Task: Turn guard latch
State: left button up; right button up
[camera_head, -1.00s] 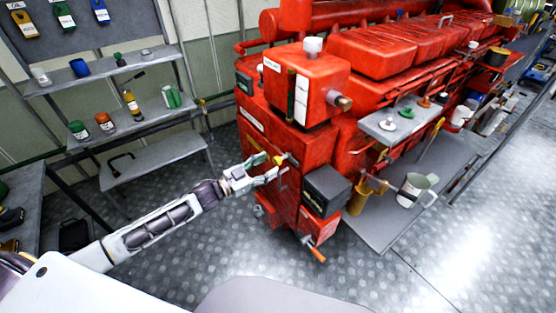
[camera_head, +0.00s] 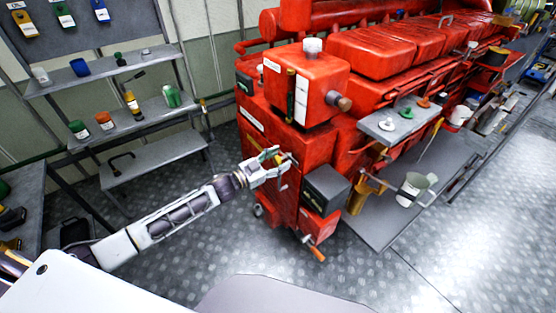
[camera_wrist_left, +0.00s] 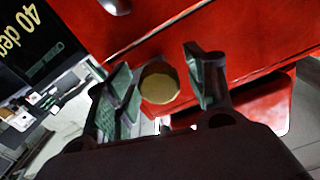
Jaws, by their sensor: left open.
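The guard latch appears to be the small yellow knob on the front of the red engine; in the left wrist view it is a round brass-yellow disc (camera_wrist_left: 159,82). My left gripper (camera_head: 279,162) is at the engine's front face, by this knob. In the left wrist view its two green-padded fingers (camera_wrist_left: 163,88) are apart, one on each side of the disc. I cannot tell whether either finger touches it. In the head view the fingers largely hide the knob. My right gripper is not in view.
The red engine (camera_head: 270,125) fills the middle. A dark box (camera_head: 325,190) sits right of my gripper, and an orange-handled lever (camera_head: 316,253) sticks out below. A grey side shelf (camera_head: 400,215) holds a white pitcher (camera_head: 414,189). Shelving (camera_head: 140,117) stands at left. The floor in front is clear.

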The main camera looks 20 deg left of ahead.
pick_arm(q)
jog(key=c, duration=1)
